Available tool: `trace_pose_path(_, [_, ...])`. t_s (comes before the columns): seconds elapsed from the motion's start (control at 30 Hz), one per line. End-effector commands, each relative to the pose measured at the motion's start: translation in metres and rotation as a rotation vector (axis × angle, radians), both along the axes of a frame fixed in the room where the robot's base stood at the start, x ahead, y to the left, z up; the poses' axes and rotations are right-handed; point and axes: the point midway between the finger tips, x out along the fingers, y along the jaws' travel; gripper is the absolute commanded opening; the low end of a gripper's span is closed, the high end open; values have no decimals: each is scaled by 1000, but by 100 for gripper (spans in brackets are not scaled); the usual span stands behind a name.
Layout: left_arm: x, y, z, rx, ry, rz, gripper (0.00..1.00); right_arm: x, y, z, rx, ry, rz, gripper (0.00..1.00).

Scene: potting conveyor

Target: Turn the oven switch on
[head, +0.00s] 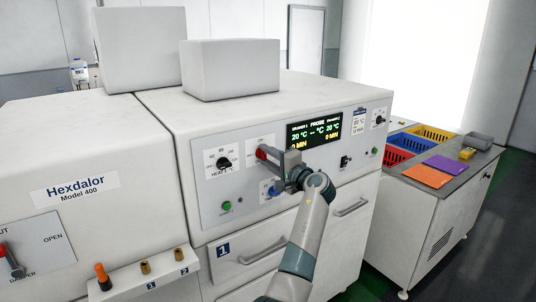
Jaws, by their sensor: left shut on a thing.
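The oven is a white machine with a grey control panel (230,198) on its front. The red oven switch (261,154) sits on a small white label plate in the upper middle of the panel. My left gripper (269,156) is at this switch and shut on it; the fingers cover part of the switch and its label, so its exact setting is hard to tell. The display (314,129) beside it is lit and shows 20 °C readings and 0 MIN. My right gripper is not in view.
A black knob (224,162) is left of the switch, a green button (227,206) below left. A blue control (268,188) is partly hidden behind my left arm. Drawer handles (350,207) stick out below. A side counter (455,170) with coloured baskets stands right.

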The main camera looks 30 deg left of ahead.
Motion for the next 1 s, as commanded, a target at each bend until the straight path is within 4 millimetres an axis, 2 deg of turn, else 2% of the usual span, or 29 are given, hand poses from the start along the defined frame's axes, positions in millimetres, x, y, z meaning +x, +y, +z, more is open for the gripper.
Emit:
trace_pose_path(0.3, [0, 1, 3, 43, 93, -1, 10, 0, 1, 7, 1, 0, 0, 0])
trace_pose_path(0.7, [0, 1, 3, 47, 101, -1, 10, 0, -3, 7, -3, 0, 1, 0])
trace_pose_path(0.73, [0, 1, 3, 47, 101, -1, 35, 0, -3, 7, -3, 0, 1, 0])
trace_pose_path(0.8, [0, 0, 2, 47, 100, -1, 52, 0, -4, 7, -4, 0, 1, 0])
trace_pose_path(1.0, [0, 0, 1, 45, 100, 0, 52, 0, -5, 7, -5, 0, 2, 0])
